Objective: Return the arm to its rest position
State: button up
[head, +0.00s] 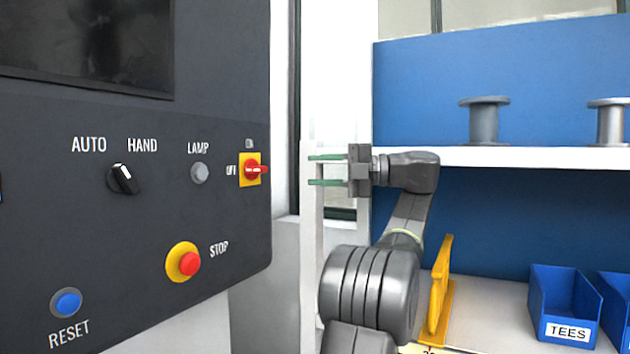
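My gripper (312,170) is in the middle of the head view, at the end of my grey arm. Its two green fingers point left and stand apart, with nothing between them. The gripper is to the right of the dark control panel (90,230), with a gap in the picture between the fingertips and the panel's edge. My arm rises from the bottom of the view and bends left at the top.
The panel carries an AUTO/HAND switch (123,179), a red and yellow rotary switch (252,169), a STOP button (184,262) and a blue RESET button (66,302). Right of my arm are a yellow bracket (440,295), a white shelf (510,157) with grey spools, and blue bins (565,300).

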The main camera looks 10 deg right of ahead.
aim_at(260, 170)
jog(key=x, duration=1.2)
jog(key=shift+a, duration=0.1)
jog(key=v, duration=1.2)
jog(key=x, duration=1.2)
jog(key=shift+a, duration=0.1)
jog(key=shift+d+f+m+t+y, duration=0.1)
jog(key=shift+m+t+y, duration=0.1)
jog(key=shift+m, duration=0.4)
jog(key=shift+d+m+t+y, duration=0.1)
jog(key=shift+m+y, duration=0.1)
jog(key=shift+m, duration=0.4)
jog(key=m+t+y, duration=0.1)
jog(key=m, duration=0.3)
jog(key=shift+m, duration=0.4)
jog(key=shift+p, duration=0.3)
